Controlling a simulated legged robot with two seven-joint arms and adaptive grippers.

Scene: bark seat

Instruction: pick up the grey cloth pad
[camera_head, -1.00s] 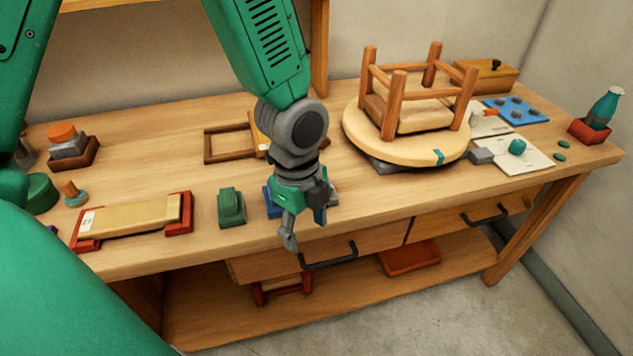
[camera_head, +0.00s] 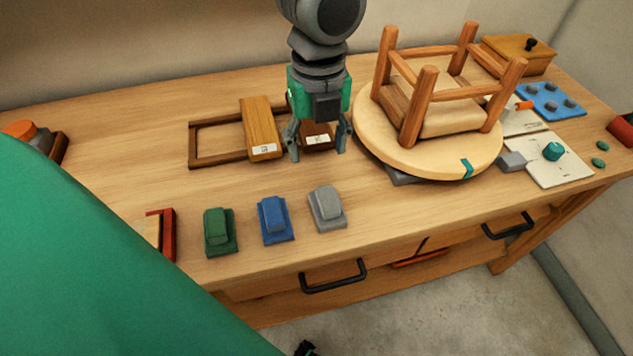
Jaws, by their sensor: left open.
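The grey cloth pad (camera_head: 328,208) lies on the bench near the front edge, the rightmost in a row with a blue pad (camera_head: 274,220) and a green pad (camera_head: 220,232). It looks like a rounded grey block on a flatter grey base and is fully in view. My left gripper (camera_head: 318,146) is open and points down, farther back on the bench than the grey pad and apart from it. Its fingers appear on either side of a dark brown labelled block (camera_head: 318,138); I cannot tell whether they touch it. My right gripper is not in view.
A round board (camera_head: 400,158) with an upturned wooden stool frame (camera_head: 419,105) stands right of my gripper. A wooden frame (camera_head: 192,146) and a tan labelled block (camera_head: 260,128) lie to its left. Bare bench (camera_head: 270,180) separates the gripper from the pads. Drawer handles (camera_head: 333,277) project at the front.

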